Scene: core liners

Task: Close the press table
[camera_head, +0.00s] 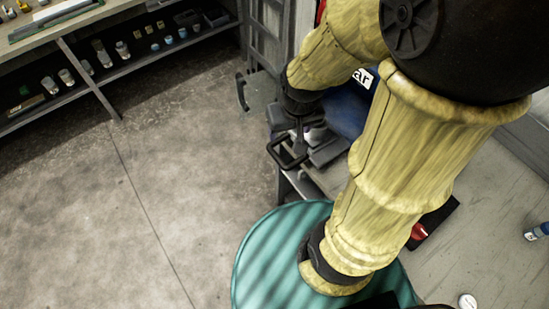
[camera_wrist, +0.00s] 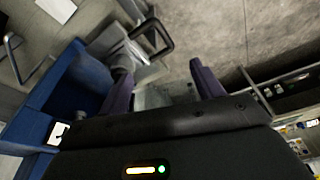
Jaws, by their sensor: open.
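The press table appears to be the grey metal part (camera_head: 328,152) beside a blue machine body in the head view, with a black loop handle (camera_head: 289,153) on its left end. In the wrist view, the grey part (camera_wrist: 116,47) lies at upper left and the handle (camera_wrist: 160,37) sticks out to its right. My gripper (camera_wrist: 160,72) is open, its two dark fingers apart and nothing seen between them. The handle lies just beyond the fingertips; I cannot tell whether they touch. In the head view, my arm and dark wrist hide much of the machine.
The blue body (camera_wrist: 72,88) stands close to the left finger in the wrist view. A teal round drum top (camera_head: 265,270) is below my arm in the head view. Shelves with jars (camera_head: 122,50) stand at upper left. The concrete floor (camera_head: 170,165) between is clear.

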